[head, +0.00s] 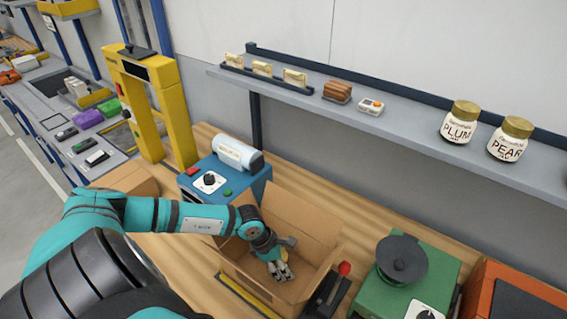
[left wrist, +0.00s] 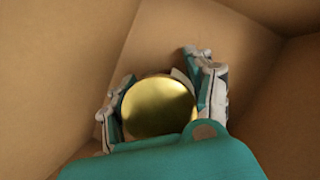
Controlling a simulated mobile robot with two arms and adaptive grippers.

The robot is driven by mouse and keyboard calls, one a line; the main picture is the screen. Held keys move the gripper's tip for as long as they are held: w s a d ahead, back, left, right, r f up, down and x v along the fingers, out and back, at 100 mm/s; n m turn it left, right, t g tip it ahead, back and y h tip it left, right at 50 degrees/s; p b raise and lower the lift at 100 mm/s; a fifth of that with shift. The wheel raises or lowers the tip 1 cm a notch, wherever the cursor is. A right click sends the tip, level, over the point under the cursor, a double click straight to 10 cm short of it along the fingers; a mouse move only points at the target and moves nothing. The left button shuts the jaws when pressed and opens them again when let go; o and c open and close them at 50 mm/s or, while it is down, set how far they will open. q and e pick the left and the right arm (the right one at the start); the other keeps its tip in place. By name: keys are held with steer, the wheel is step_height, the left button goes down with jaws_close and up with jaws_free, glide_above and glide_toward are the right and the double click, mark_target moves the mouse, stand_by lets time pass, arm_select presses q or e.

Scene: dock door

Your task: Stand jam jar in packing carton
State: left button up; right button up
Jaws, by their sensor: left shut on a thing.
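My left gripper (head: 281,272) reaches down into the open packing carton (head: 317,229) on the wooden bench. In the left wrist view my left gripper (left wrist: 163,100) is shut on a jar with a round gold lid (left wrist: 158,106), seen from above. The jar's body and label are hidden below the lid, and so is whether its base touches the carton floor. Brown cardboard walls of the packing carton (left wrist: 70,70) surround it. My right gripper is not in view.
A shelf (head: 400,119) above the bench carries a plum jar (head: 459,124), a pear jar (head: 508,140) and small items. A blue machine (head: 229,178) stands behind the carton, a green machine (head: 438,262) to its right. A yellow frame (head: 148,100) stands back left.

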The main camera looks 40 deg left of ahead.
arm_select(q)
steer(key=o, duration=1.5)
steer(key=shift+c, duration=0.2)
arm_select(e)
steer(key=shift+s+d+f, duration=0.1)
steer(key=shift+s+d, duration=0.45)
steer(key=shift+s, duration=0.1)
arm_select(q)
steer(key=shift+r, duration=0.1)
steer(key=shift+s+a+r, duration=0.1)
steer(key=shift+a+r, duration=0.05)
steer(key=shift+r, duration=0.1)
steer(key=b+v, duration=0.3)
steer(key=v, duration=0.6)
steer(key=shift+s+r+b, duration=0.15)
steer(key=shift+r+b, duration=0.2)
steer(key=shift+b, duration=0.05)
steer(key=shift+v, duration=0.8)
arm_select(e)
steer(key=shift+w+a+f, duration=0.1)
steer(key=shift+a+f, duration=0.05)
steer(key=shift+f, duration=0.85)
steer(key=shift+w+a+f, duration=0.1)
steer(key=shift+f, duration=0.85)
